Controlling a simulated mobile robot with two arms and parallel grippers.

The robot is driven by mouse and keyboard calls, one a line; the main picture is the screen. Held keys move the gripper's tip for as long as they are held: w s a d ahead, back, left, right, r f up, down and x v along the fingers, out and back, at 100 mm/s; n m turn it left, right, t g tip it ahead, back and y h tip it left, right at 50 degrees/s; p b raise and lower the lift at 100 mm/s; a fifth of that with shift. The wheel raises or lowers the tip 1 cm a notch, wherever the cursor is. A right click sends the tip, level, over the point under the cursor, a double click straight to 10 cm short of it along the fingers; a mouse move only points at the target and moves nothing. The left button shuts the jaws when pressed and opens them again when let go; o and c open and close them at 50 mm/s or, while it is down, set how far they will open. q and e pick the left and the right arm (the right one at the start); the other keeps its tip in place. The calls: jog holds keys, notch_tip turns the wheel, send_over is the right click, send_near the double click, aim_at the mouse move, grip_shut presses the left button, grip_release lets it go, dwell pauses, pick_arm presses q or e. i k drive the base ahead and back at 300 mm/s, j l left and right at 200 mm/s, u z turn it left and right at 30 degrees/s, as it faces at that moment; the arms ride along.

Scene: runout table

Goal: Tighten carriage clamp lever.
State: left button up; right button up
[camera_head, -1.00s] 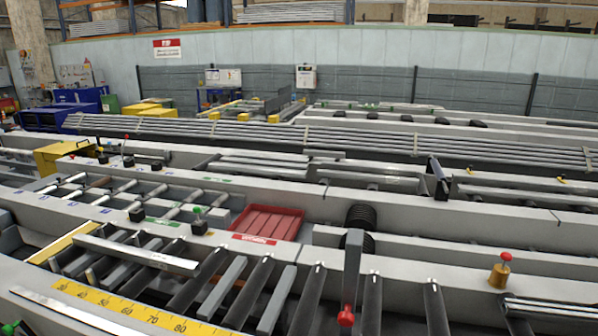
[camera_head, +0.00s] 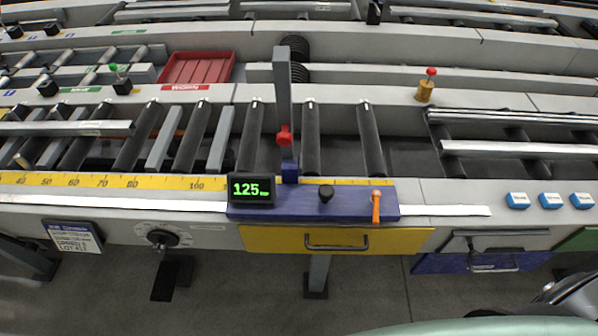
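The blue carriage (camera_head: 300,213) sits on the front rail of the runout table, over the yellow scale. The orange clamp lever (camera_head: 376,208) stands roughly upright at the carriage's right end; I cannot tell how tight it is. A grey stop arm (camera_head: 283,90) with a red knob (camera_head: 284,135) rises behind the carriage. No gripper fingers can be made out. A dark, shiny part shows at the lower right edge, unclear what it is.
The yellow scale (camera_head: 130,186) runs along the front rail. Below it are a yellow drawer (camera_head: 280,239), a blue drawer (camera_head: 440,263) and a round dial (camera_head: 162,237). Several blue blocks (camera_head: 550,200) lie right of the carriage. A red tray (camera_head: 197,69) is behind the rollers.

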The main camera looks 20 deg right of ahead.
aim_at(376, 196)
jog(key=z, duration=0.35)
jog(key=l+z, duration=0.1)
jog(key=z, duration=0.25)
jog(key=i+z, duration=0.1)
jog(key=z, duration=0.25)
